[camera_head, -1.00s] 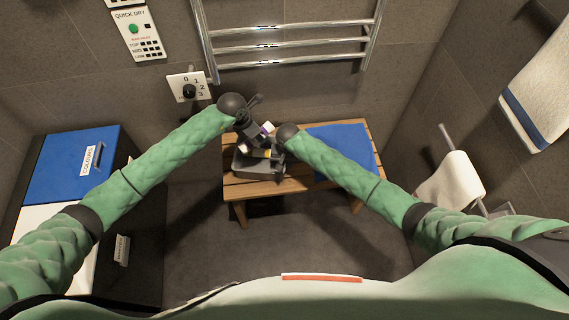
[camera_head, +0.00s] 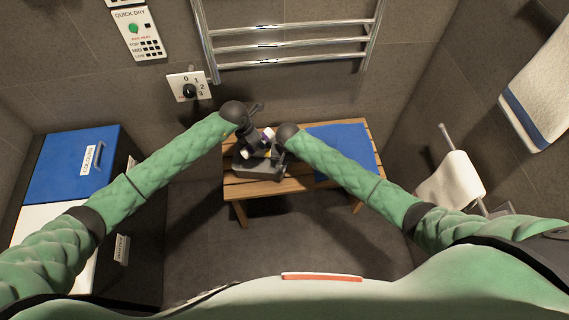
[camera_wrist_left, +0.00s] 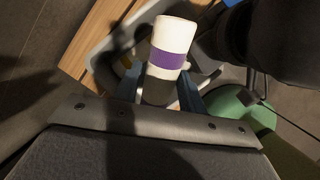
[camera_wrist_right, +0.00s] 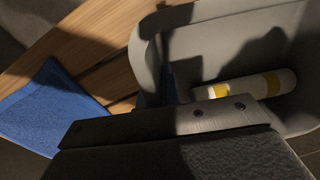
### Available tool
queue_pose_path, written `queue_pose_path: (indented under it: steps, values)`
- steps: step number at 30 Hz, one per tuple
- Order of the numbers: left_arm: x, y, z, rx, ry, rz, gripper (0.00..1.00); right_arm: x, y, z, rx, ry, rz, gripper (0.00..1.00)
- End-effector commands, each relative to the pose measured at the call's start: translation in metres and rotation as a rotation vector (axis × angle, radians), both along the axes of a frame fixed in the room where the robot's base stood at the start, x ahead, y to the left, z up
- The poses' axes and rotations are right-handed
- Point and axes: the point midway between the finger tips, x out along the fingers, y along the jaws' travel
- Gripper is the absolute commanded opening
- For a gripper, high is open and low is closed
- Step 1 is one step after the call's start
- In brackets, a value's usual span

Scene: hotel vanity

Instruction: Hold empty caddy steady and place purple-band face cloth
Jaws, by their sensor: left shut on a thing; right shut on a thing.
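The grey caddy (camera_head: 258,171) stands on the wooden bench. My right gripper (camera_wrist_right: 168,88) is shut on its near side wall. In the right wrist view a white rolled cloth with yellow bands (camera_wrist_right: 245,87) lies inside the caddy (camera_wrist_right: 215,45), so it is not empty. My left gripper (camera_wrist_left: 160,90) is shut on the white rolled face cloth with a purple band (camera_wrist_left: 174,58). It holds this cloth tilted above the caddy, whose rim (camera_wrist_left: 98,60) shows behind it. The left fingers hide the cloth's lower end. In the head view the grippers hide part of the caddy.
A blue mat (camera_head: 345,152) covers the right part of the slatted bench (camera_head: 235,190). A chrome towel rail (camera_head: 290,45) is on the wall behind. A blue-lidded bin (camera_head: 75,165) stands at the left. A white towel (camera_head: 452,180) hangs at the right.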

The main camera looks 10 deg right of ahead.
Motion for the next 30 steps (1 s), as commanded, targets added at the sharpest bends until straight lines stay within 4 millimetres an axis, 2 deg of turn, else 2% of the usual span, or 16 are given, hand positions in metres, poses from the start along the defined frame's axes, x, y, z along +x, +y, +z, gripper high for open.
queue_pose_path:
  steps: [30]
  values:
    - [0.000,0.000,-0.058,0.001,0.000,0.000,0.19,0.000,0.000,0.000,0.000,0.000,0.000,0.00]
